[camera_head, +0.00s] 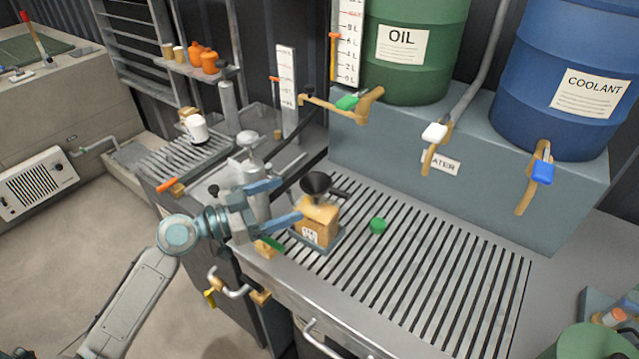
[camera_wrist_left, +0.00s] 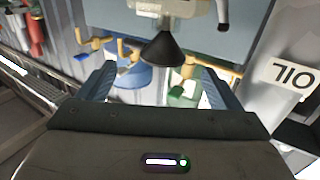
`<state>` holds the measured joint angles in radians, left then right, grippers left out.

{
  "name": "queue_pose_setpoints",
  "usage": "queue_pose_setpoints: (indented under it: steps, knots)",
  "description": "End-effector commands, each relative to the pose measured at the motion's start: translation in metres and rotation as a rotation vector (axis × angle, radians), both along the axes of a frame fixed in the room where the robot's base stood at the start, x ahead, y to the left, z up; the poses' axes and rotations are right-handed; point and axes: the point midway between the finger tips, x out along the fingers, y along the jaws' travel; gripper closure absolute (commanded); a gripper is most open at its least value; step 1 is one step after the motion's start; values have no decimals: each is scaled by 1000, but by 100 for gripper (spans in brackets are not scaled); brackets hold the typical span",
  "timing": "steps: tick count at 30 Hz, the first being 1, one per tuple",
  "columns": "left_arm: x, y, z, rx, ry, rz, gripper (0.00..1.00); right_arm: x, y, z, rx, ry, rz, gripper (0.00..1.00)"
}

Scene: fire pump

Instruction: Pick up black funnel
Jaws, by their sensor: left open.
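The black funnel (camera_head: 317,183) stands wide mouth up on top of a tan canister (camera_head: 318,222) on the slatted grate. My left gripper (camera_head: 291,199) reaches in from the left, open, with its blue fingers pointing toward the funnel and nothing held. In the left wrist view, which looks upside down, the funnel (camera_wrist_left: 162,52) lies ahead, between the two open fingers (camera_wrist_left: 158,68) in the picture. I cannot tell the exact gap from fingertips to funnel. My right gripper is not in view.
A green cap (camera_head: 377,225) lies on the grate (camera_head: 430,270), whose right part is clear. A grey metal pump-like fitting (camera_head: 250,150) stands close behind my left gripper. Taps hang below the green oil drum (camera_head: 415,70) and blue coolant drum (camera_head: 545,95).

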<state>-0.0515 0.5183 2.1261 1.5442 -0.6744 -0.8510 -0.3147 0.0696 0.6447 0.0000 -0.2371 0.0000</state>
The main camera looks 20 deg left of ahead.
Motion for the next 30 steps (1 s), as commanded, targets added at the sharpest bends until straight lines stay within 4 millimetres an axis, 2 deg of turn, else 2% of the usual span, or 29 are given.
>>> queue_pose_setpoints:
  steps: [6, 12, 19, 24, 30]
  knots:
    - [9, -11, 1, -2, 1, -1, 14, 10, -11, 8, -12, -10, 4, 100]
    - [15, -15, 3, -3, 2, 1, 14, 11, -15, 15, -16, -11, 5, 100]
    - [36, -32, 10, -5, 4, 0, 14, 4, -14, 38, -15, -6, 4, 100]
    - [46, -43, 7, -2, 2, 0, 14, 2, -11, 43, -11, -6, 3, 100]
    - [49, -47, 4, 0, 3, -1, 14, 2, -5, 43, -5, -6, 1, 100]
